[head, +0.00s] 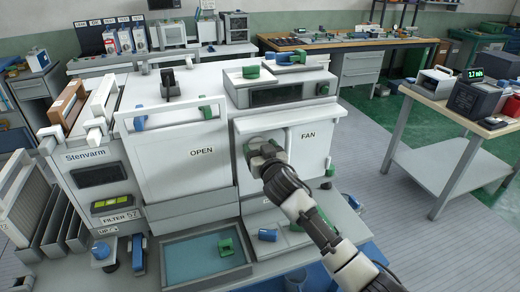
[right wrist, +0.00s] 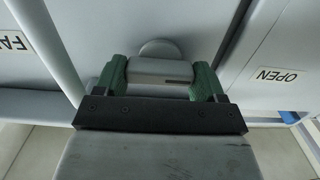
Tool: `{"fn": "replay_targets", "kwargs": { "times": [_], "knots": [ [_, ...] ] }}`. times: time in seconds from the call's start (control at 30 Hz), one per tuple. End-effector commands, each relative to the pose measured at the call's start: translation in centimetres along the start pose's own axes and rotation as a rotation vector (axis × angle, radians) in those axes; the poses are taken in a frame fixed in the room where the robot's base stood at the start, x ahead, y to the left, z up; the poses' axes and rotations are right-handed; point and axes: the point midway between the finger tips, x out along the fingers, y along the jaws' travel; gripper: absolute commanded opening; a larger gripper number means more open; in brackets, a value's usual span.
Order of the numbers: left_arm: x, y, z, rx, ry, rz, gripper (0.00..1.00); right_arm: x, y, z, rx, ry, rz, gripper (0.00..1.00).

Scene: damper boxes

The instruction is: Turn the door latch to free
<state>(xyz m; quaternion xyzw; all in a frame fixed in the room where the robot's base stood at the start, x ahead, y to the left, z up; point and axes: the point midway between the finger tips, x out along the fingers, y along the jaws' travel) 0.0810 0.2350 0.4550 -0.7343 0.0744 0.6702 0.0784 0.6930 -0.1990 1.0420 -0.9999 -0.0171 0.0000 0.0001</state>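The door latch (right wrist: 160,72) is a light grey bar on a round base, on the pale door panel between the FAN and OPEN labels. In the right wrist view the bar lies crosswise in the picture, its ends between my right gripper's green fingers (right wrist: 162,80). Both fingers appear to touch the ends, so the gripper looks shut on it. In the head view my right gripper (head: 262,152) is at the left part of the FAN door (head: 308,152) and hides most of the latch. The door looks closed. My left gripper is not in view.
The OPEN panel (head: 178,152) adjoins on the left, with a white bar handle (head: 170,113) above. A blue-floored tray (head: 190,262) with a green part is below. A side table (head: 440,165) with devices stands at right, across clear floor.

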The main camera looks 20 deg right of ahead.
Motion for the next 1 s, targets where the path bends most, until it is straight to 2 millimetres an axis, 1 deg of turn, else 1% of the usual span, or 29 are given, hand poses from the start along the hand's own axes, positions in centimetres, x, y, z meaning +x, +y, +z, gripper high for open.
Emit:
{"fn": "replay_targets", "kwargs": {
  "times": [0.03,0.07,0.27,0.47,0.67,1.0],
  "knots": [
    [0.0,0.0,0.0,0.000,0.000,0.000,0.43,0.0,0.0,0.0,0.000,0.000,0.000,0.50],
    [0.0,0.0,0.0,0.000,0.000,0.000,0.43,0.0,0.0,0.0,0.000,0.000,0.000,0.46],
    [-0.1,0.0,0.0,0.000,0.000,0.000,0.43,0.0,0.0,0.0,-0.013,0.000,0.000,0.47],
    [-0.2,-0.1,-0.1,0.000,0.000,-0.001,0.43,0.0,0.0,0.0,-0.083,0.000,0.000,0.47],
    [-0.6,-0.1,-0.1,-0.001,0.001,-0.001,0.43,0.0,0.0,-0.1,-0.226,-0.001,0.000,0.47],
    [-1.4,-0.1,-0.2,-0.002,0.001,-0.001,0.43,0.0,-0.1,0.0,-0.548,-0.002,0.000,0.47]
  ]
}}
